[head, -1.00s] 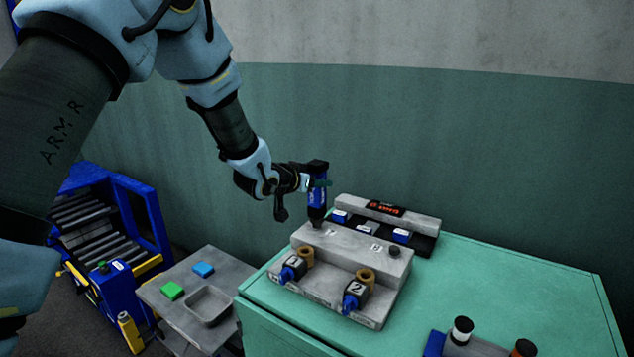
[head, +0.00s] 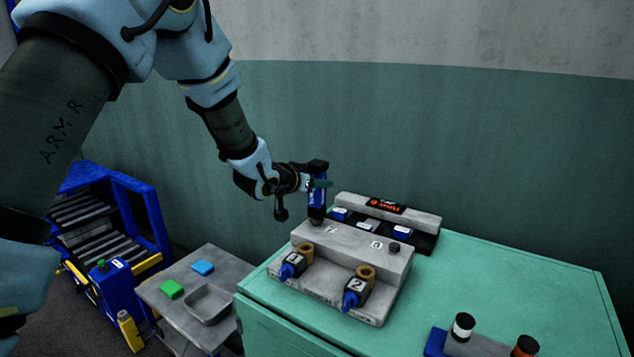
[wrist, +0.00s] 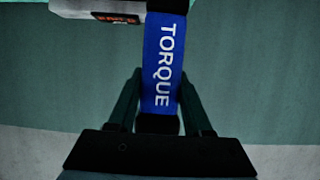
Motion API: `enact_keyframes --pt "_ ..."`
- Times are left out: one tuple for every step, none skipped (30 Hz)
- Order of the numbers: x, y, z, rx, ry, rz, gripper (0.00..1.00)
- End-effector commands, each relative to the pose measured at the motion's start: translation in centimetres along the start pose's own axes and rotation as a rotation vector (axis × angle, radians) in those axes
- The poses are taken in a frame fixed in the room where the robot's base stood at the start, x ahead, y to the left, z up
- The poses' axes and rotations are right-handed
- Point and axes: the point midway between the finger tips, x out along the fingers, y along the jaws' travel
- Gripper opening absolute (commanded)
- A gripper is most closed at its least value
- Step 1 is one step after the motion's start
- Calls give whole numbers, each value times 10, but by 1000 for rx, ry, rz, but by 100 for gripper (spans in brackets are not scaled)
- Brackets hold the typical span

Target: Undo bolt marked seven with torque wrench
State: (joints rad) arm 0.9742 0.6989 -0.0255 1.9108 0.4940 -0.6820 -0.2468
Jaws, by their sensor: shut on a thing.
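My gripper (head: 316,184) is shut on the torque wrench (head: 317,199), a blue and black upright tool. In the wrist view the wrench (wrist: 163,62) sits between both fingers of my gripper (wrist: 160,98), with "TORQUE" lettered on its blue body. The wrench's lower end is at the left part of the grey block's (head: 345,252) upper step, beside a label that reads like 7 (head: 331,229). The bolt there is hidden under the wrench. Another dark bolt (head: 394,247) stands at the right, beside a label that looks like 8.
Blue pieces marked 1 (head: 293,265) and 2 (head: 355,293) sit on the block's lower step. A dark rack (head: 426,240) with blue items stands behind it. White-topped and orange-topped items stand front right. A grey side table (head: 238,274) holds green and blue blocks.

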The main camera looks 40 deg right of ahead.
Motion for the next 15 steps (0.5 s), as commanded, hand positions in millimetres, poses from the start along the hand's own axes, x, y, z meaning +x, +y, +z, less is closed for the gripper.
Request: enact_keyframes --pt "0 0 -2 1 7 0 0" --pt "0 0 -2 1 7 0 0" --pt "0 0 -2 1 7 0 0" --pt "1 0 -2 1 7 0 0" --pt "1 0 -1 1 7 0 0" --pt "1 0 -1 1 7 0 0" --pt "1 0 -1 1 7 0 0" --pt "1 0 0 1 7 0 0" --pt "1 0 0 1 7 0 0" --pt "1 0 0 1 7 0 0" --pt "2 0 0 1 7 0 0" --pt "2 0 1 1 7 0 0" --pt "2 0 1 1 7 0 0" --pt "2 0 1 1 7 0 0" --pt "2 0 2 1 7 0 0"
